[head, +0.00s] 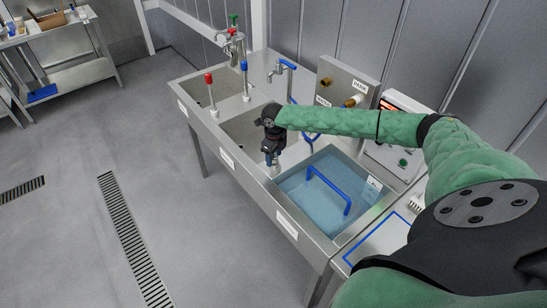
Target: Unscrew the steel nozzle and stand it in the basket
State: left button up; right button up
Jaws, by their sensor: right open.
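My right gripper (272,162) points down beside the divider between the middle sink basin and the water-filled basin. It is open; its fingertips are small and partly dark. A small pale piece (276,172) shows just below the fingers, but I cannot tell whether it is the steel nozzle. A blue arched handle (330,188) stands in the water-filled basin (283,205); the basket itself is not clearly seen under the water. My left gripper is not in view.
Taps with red (209,78) and blue (244,66) tops stand at the left basins. A steel panel (346,78) with brass fittings and a control box (402,118) stand behind. A blue-outlined area (377,238) lies right of the water. A shelved table (68,70) is far left.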

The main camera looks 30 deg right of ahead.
jog(key=shift+r+m+p, duration=0.15)
jog(key=shift+m+p, duration=0.6)
jog(key=shift+m, duration=0.05)
jog(key=m+p, duration=0.1)
jog(key=m, duration=0.2)
jog(key=shift+p, duration=0.35)
jog(key=shift+f+m, duration=0.2)
jog(key=shift+m, duration=0.3)
jog(key=m, duration=0.6)
